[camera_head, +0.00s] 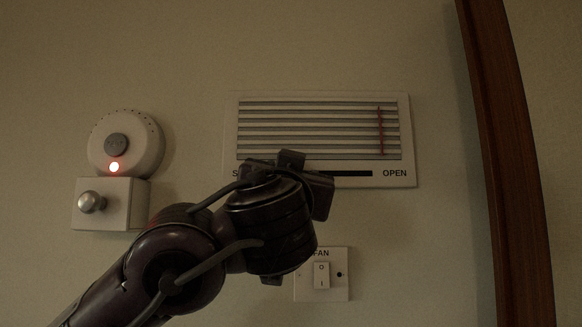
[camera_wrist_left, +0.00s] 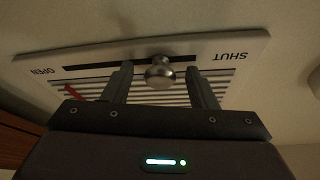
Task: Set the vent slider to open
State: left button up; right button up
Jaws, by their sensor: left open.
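The vent panel (camera_head: 405,140) is on the wall, with louvres above a dark horizontal slot (camera_head: 352,173) and OPEN at the slot's right end. My left arm hides the slot's left part and the slider knob in the head view. In the left wrist view the panel appears upside down, with SHUT at right and OPEN at left. There the round metal slider knob (camera_wrist_left: 159,74) is nearer the SHUT end of the slot. My left gripper (camera_wrist_left: 160,85) is open, one finger on each side of the knob, with gaps showing. My right gripper is not in view.
A fan switch (camera_head: 321,276) is on the wall below the vent, close to my arm. A round device with a red light (camera_head: 125,142) and a box with a metal knob (camera_head: 118,203) are at left. A dark wooden frame (camera_head: 510,160) stands at right. A red ribbon (camera_head: 380,130) crosses the louvres.

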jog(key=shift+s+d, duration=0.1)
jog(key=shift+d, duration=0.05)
